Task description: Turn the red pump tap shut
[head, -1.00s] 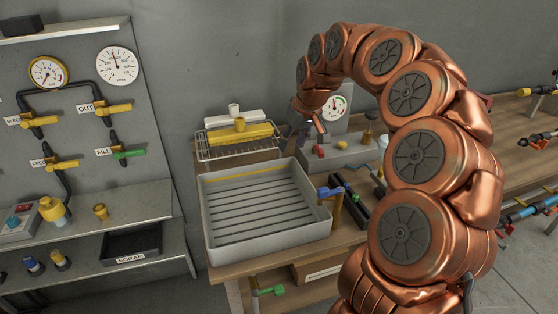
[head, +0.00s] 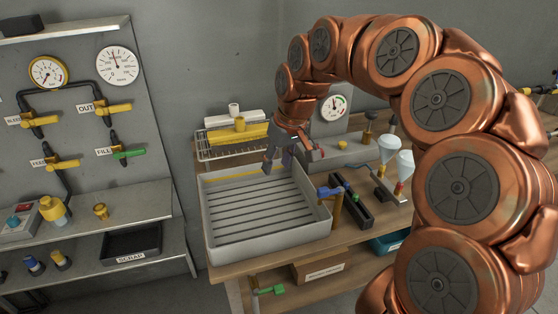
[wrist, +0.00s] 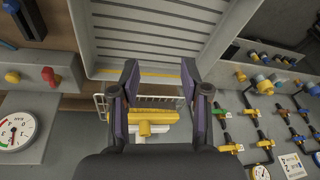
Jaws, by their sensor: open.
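My gripper (head: 279,160) is open and empty above the back of the grey ribbed tray, left of the gauge box. In the wrist view the two dark fingers of my gripper (wrist: 159,75) are wide apart, with the tray beyond them and the knob well to their left.
The grey tray (head: 210,222) stands on the wooden bench. Behind it are a wire rack and a yellow block (head: 237,133). A brass post with a blue lever (head: 336,206) and white funnels (head: 387,147) stand to the right. The panel with yellow taps (head: 118,107) is left.

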